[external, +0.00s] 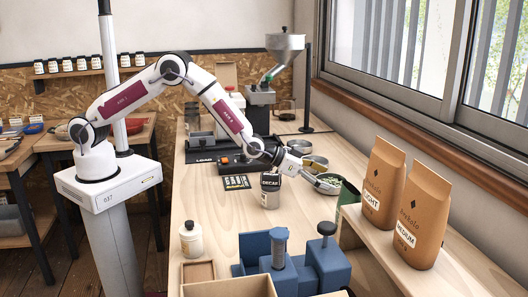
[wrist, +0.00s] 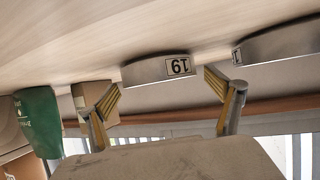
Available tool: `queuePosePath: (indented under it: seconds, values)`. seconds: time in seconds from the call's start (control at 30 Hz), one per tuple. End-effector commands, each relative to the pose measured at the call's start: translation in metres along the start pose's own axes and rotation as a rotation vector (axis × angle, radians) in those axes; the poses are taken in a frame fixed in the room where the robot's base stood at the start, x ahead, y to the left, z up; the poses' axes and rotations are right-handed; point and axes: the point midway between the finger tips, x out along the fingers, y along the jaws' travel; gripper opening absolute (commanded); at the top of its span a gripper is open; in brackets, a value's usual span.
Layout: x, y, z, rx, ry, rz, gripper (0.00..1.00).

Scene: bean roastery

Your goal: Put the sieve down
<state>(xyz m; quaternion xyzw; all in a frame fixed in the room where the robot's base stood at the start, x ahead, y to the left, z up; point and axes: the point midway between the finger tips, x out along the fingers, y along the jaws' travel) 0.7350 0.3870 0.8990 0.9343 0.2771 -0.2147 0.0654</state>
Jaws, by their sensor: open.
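A shallow round metal sieve with a "19" label (wrist: 150,70) stands on the pale wooden table in the wrist view, which is upside down. It lies between and just beyond the fingertips of my gripper (wrist: 162,84). My gripper is open, with a visible gap between each finger and the sieve wall.
A second metal pan (wrist: 280,42) stands close to the sieve; more pans (external: 315,162) are behind my gripper. A DECAF canister (external: 270,190) is left of the gripper. A green bag (wrist: 38,120) is nearby. Blue holders (external: 322,262) and coffee bags (external: 384,180) are nearer the camera.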

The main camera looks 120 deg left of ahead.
Motion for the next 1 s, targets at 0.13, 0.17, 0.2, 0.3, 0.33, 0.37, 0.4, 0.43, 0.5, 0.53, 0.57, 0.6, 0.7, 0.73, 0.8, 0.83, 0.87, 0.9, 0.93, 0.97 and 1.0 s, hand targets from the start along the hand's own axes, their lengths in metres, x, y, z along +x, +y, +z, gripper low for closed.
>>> queuePosePath:
  seconds: [0.13,0.17,0.2,0.3,0.33,0.37,0.4,0.43,0.5,0.53,0.57,0.6,0.7,0.73,0.8,0.83,0.87,0.9,0.93,0.97,1.0]
  values:
    - [-0.014,0.0,0.0,0.001,0.0,0.0,0.91]
    - [-0.016,0.0,-0.001,0.001,0.0,0.001,0.91]
    - [-0.02,0.0,-0.001,0.001,0.001,0.0,0.91]
    - [-0.029,0.0,-0.001,0.001,0.001,0.0,0.91]
    - [-0.032,0.0,-0.001,0.001,0.001,0.0,0.91]
    - [-0.035,0.0,-0.001,0.001,0.001,0.001,0.91]
    - [-0.039,0.0,0.0,0.001,0.0,0.001,0.91]
    - [-0.042,0.0,-0.001,0.001,0.001,0.001,0.91]
    - [-0.049,0.0,-0.001,0.001,0.002,0.001,0.91]
    - [-0.051,0.0,-0.001,0.001,0.002,0.001,0.91]
    - [-0.054,0.0,-0.001,0.001,0.001,0.001,0.91]
    - [-0.058,0.0,-0.001,0.001,0.001,0.001,0.91]
    - [-0.068,0.0,-0.001,0.001,0.001,0.001,0.91]
    - [-0.071,0.0,-0.001,0.001,0.001,0.001,0.91]
    - [-0.078,0.0,-0.001,0.001,0.002,0.001,0.91]
    - [-0.081,0.0,-0.001,0.001,0.001,0.001,0.91]
    - [-0.084,0.0,-0.001,0.001,0.001,0.001,0.91]
    - [-0.087,0.001,-0.001,0.001,0.001,0.001,0.91]
    - [-0.089,0.0,-0.001,0.001,0.001,0.001,0.91]
    - [-0.092,0.0,0.0,0.001,0.001,0.001,0.91]
    - [-0.094,0.0,-0.001,0.001,0.001,0.001,0.91]
